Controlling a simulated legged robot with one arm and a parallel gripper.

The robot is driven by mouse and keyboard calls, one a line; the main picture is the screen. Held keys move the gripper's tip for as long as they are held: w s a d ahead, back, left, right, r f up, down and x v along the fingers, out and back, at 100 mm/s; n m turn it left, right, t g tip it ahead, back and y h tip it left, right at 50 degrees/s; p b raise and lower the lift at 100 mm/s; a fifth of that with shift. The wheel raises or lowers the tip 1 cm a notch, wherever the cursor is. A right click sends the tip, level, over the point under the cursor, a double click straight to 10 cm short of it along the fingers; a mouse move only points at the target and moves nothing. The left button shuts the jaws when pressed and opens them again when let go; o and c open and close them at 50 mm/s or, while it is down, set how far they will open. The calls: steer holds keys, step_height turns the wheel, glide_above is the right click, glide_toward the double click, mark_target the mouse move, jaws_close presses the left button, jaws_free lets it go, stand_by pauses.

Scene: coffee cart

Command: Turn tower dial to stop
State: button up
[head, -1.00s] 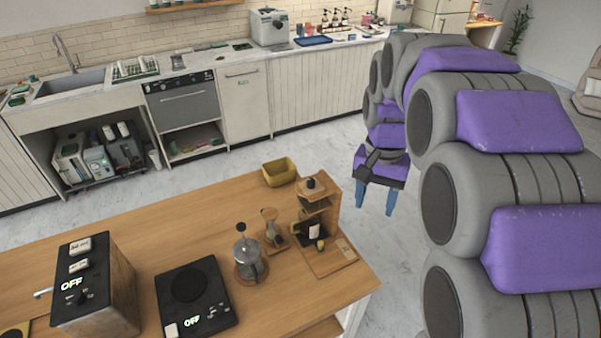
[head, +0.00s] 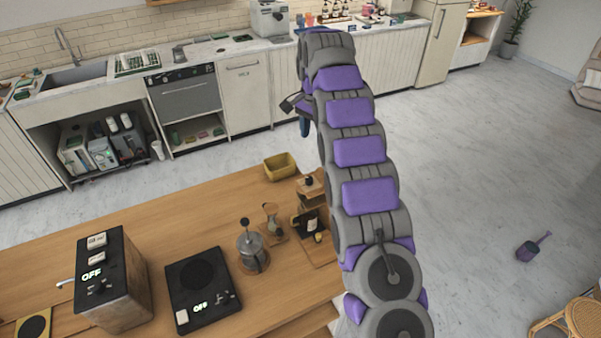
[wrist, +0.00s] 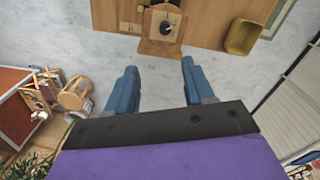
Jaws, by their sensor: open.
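The tall dark box (head: 108,280) with a spout stands on the wooden table at the left; it looks like the tower. Its front shows OFF in light letters, with a small dark dial (head: 97,287) below; the dial's exact angle is too small to read. My gripper (wrist: 160,75) is open and empty in the wrist view, with two blue fingers apart above the floor. In the head view it is mostly hidden by my arm, and one blue finger shows beyond the table's far edge, well away from the box.
On the wooden table (head: 165,222) stand a flat black scale or hotplate (head: 203,290) reading OFF, a glass press (head: 252,252), a wooden stand (head: 308,222) and a yellow bin (head: 280,166). A counter (head: 215,50) runs behind. A purple object (head: 529,250) lies on open floor at right.

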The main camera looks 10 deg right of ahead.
steer(key=b, duration=0.1)
glide_toward(309, 178)
step_height(309, 178, down, 9)
steer(key=shift+f, duration=0.1)
stand_by(0.7)
steer(key=shift+s, duration=0.1)
jaws_close()
